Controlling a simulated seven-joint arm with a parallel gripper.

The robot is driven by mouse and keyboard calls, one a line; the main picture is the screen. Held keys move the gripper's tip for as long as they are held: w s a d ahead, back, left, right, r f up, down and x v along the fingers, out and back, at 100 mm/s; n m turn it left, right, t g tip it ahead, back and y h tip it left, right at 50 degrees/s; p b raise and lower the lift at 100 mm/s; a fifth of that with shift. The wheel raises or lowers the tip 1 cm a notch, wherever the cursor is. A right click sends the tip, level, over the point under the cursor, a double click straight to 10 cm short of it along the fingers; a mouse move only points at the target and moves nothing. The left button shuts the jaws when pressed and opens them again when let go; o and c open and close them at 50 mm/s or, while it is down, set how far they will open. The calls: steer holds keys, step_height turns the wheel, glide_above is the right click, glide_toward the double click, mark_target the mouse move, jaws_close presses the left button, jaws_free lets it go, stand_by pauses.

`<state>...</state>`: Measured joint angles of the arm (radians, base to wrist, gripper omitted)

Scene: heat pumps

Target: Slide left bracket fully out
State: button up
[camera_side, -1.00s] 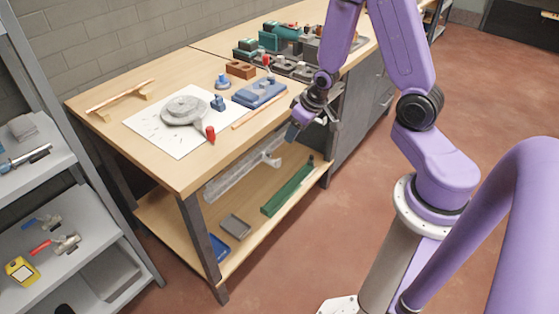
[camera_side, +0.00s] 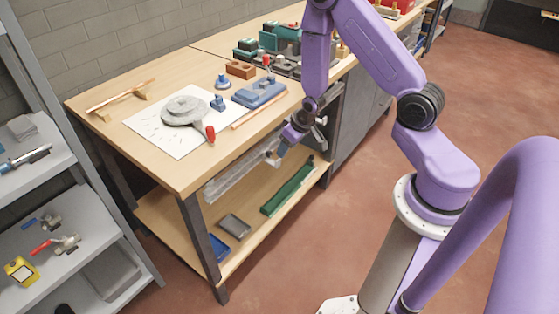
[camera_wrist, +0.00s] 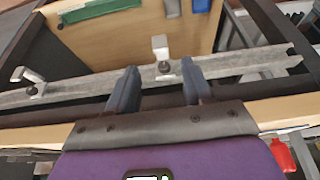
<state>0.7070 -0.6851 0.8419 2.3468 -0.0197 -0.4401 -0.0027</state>
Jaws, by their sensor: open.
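A grey metal rail (camera_side: 235,178) runs under the front edge of the near workbench and crosses the wrist view (camera_wrist: 240,66). In the wrist view, two pale brackets with dark knobs sit on it: one near the middle (camera_wrist: 160,46), one at the far left (camera_wrist: 27,75). By the shelf items' reversed order, the middle one appears to be the left bracket in the side view. My gripper (camera_wrist: 159,66) is open, its dark fingers on either side of the middle bracket's knob in the picture. Contact cannot be told.
The lower shelf (camera_side: 165,216) holds a green part (camera_side: 287,188), a grey tray (camera_side: 234,226) and a blue tray (camera_side: 218,248). The tabletop edge lies close above my gripper. Bench legs stand at both ends. The floor in front is clear.

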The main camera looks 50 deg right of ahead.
mark_target(279, 161)
steer(key=x, duration=0.9)
jaws_close()
